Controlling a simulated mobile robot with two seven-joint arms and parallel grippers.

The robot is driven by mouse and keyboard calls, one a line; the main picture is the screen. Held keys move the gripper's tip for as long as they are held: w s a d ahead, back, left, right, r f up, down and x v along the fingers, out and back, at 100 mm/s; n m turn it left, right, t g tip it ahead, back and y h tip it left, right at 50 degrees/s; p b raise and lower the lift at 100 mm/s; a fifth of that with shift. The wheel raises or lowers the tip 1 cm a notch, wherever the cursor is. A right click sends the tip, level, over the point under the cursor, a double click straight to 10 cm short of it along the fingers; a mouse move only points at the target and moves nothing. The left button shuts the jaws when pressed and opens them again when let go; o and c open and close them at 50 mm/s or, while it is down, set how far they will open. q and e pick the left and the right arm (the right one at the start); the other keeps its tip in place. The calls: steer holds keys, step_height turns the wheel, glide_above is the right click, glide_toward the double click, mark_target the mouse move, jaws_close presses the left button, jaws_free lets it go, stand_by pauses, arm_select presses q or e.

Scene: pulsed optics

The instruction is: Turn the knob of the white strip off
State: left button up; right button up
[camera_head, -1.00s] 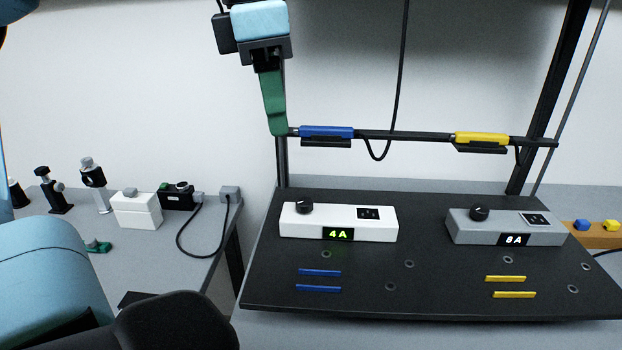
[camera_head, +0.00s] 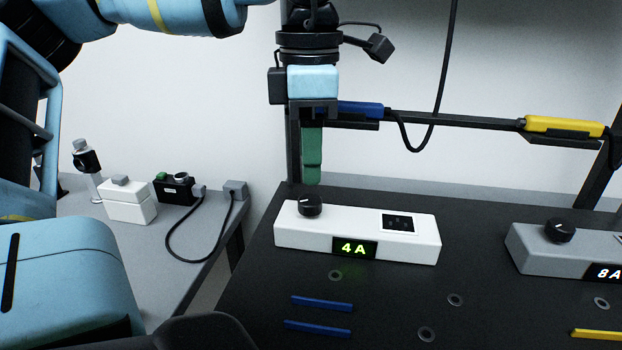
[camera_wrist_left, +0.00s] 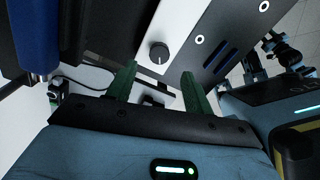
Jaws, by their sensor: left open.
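The white strip (camera_head: 358,236) stands on the black board, its green display reading 4A. Its black knob (camera_head: 310,205) is on top near the left end, with a socket at the right end. My left gripper (camera_head: 312,178) points down just above the knob, with a small gap showing. In the left wrist view the green fingers (camera_wrist_left: 156,80) are apart with nothing between them, and the knob (camera_wrist_left: 159,53) lies beyond their tips, against the white strip (camera_wrist_left: 178,30). My right gripper is not in view.
A grey strip (camera_head: 530,250) reading 8A stands at the right. Blue (camera_head: 360,109) and yellow (camera_head: 563,126) tools hang on the rail behind my left gripper. The side table at left holds a white box (camera_head: 128,205) and a black device (camera_head: 174,190).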

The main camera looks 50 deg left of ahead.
mark_target(310, 199)
arm_select(q)
steer(key=shift+f, duration=3.05)
steer(key=c, duration=1)
